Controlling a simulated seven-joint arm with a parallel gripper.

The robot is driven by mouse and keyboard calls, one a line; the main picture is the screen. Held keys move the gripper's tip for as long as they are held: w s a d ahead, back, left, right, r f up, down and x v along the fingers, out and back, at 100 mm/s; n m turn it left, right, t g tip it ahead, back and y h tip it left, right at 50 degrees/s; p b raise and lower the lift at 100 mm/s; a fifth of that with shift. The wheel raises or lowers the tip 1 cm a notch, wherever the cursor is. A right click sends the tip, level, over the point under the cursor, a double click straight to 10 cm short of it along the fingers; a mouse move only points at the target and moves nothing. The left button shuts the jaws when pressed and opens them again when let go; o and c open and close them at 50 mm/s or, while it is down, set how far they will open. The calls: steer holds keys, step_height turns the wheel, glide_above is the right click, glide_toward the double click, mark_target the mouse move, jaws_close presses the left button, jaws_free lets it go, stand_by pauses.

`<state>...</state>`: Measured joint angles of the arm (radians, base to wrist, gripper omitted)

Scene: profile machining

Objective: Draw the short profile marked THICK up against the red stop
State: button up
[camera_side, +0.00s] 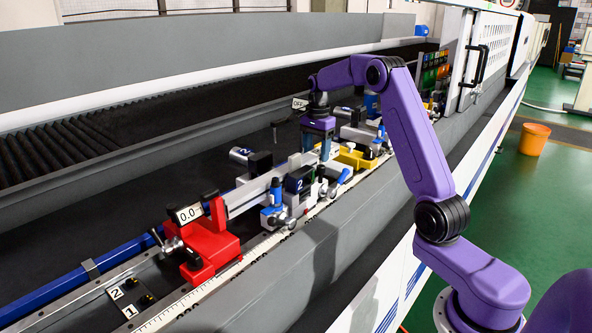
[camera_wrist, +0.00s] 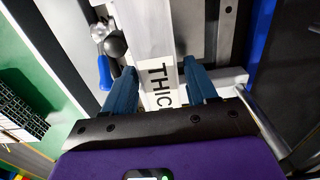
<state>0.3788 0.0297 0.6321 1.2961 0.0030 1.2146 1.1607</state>
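The red stop (camera_side: 208,245) stands at the front left of the rail, with a "0.0" display on top. A silver profile (camera_side: 245,194) runs from near the stop back toward my gripper; I cannot tell if its end touches the stop. My gripper (camera_side: 318,155) is low over the rail, behind the clamp marked 2. In the wrist view, its two blue fingers (camera_wrist: 163,80) stand on either side of a pale profile (camera_wrist: 150,30) with a label reading "THIC" (camera_wrist: 160,85), its end hidden. The fingers are close to its sides, but contact is unclear.
A clamp marked 2 (camera_side: 299,184) with blue parts stands between stop and gripper. A yellow block (camera_side: 352,158) and more clamps lie beyond. A scale (camera_side: 262,247) runs along the front of the rail.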

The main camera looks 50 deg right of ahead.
steer(key=shift+o, duration=0.7)
steer(key=shift+d, duration=0.1)
steer(key=shift+r, duration=8.7)
steer(key=a+f+n, duration=0.1)
steer(key=a+n, duration=0.6)
steer(key=a, duration=0.7)
steer(key=s+a+f+n, duration=0.4)
steer(key=s+a+n, duration=0.5)
steer(key=a, duration=0.4)
steer(key=s+a+f+n, duration=0.3)
steer(key=s+n, duration=0.1)
steer(key=s, duration=0.4)
steer(key=s+a+f+n, duration=0.2)
steer(key=s+f+n, duration=0.1)
steer(key=s, duration=0.5)
steer(key=s+d+f+n, duration=0.1)
steer(key=s+f+n, duration=0.2)
steer(key=s, duration=0.3)
steer(key=s+d+f+n, duration=0.2)
steer(key=s+f+n, duration=0.1)
steer(key=s, duration=0.4)
steer(key=shift+d+f+n, duration=0.25)
steer(key=shift+d+n, duration=0.05)
steer(key=shift+n, duration=0.5)
